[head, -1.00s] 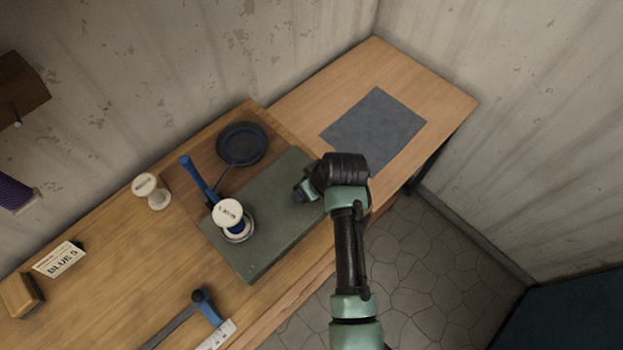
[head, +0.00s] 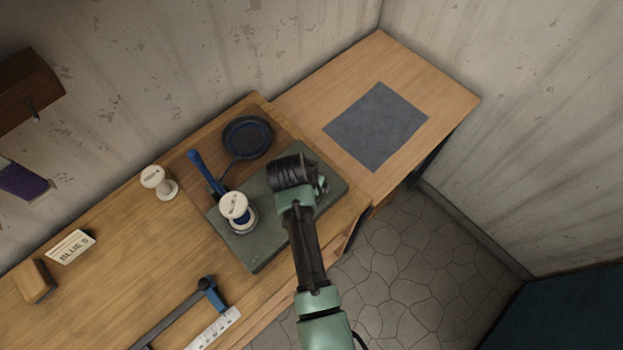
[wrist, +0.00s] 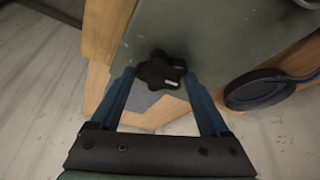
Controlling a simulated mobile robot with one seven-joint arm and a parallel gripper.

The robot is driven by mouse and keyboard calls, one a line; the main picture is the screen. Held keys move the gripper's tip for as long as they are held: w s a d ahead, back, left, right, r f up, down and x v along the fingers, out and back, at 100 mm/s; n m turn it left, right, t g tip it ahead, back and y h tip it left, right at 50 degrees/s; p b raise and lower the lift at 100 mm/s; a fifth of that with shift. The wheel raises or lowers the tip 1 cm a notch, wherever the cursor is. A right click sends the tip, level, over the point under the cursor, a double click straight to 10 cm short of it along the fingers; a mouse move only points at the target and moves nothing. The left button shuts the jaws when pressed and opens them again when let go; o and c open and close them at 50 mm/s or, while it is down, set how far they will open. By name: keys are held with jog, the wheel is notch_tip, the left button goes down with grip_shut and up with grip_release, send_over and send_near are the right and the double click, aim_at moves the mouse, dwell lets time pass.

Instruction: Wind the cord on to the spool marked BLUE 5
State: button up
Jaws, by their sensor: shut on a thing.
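In the wrist view my gripper (wrist: 160,74) is shut with its two blue fingers on either side of a black lobed knob (wrist: 162,70) at the green plate (wrist: 220,30). In the head view my wrist hides the knob and most of the gripper. A spool (head: 234,205) with a white labelled top and blue cord stands upright on the plate (head: 250,253); I cannot read its label. A thin cord runs from a dark round dish (head: 248,137) towards it. A card marked BLUE 5 (head: 72,247) stands at the left.
The grey mat (head: 376,126) is clear.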

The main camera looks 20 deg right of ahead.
jog(key=shift+w+a+m+g+h+b, duration=0.15)
jog(key=shift+m+g+h+b, duration=0.15)
jog(key=shift+m, duration=0.8)
jog(key=shift+w+m+g+h+b, duration=0.15)
jog(key=shift+m+g+b, duration=0.25)
jog(key=shift+m, duration=0.7)
jog(key=shift+r, duration=0.1)
jog(key=o, duration=1.2)
jog(key=shift+s, duration=0.15)
jog(key=b+v, duration=0.2)
jog(key=v, duration=1.1)
